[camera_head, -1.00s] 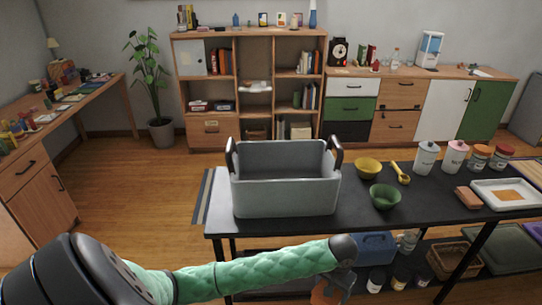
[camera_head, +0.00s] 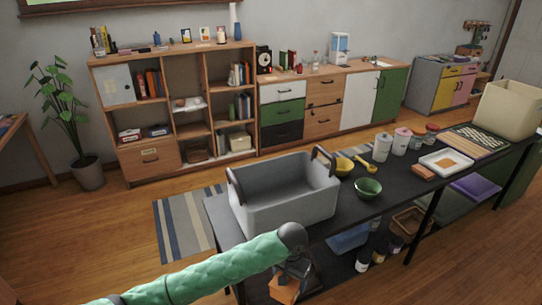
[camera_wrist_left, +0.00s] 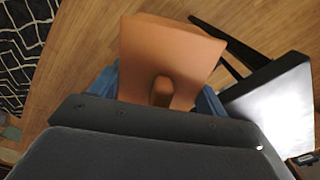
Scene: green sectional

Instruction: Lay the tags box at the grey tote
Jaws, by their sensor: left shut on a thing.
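The grey tote (camera_head: 292,207) with dark upright handles stands at the left end of the black table, and its visible inside looks empty. My left gripper (camera_head: 291,272) is low in front of the table's near edge, below and to the right of the tote. It is shut on an orange-brown box (camera_head: 283,291), apparently the tags box. In the left wrist view the box (camera_wrist_left: 165,48) sits between the blue fingers, with a notch facing the palm. It is apart from the tote. My right gripper is not in view.
The black table (camera_head: 340,212) also bears a green bowl (camera_head: 368,188), a yellow bowl (camera_head: 344,166), canisters and a white tray (camera_head: 446,162). Its lower shelf holds a blue bin (camera_head: 348,238), jars and a basket. A strip of tabletop in front of the green bowl is clear.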

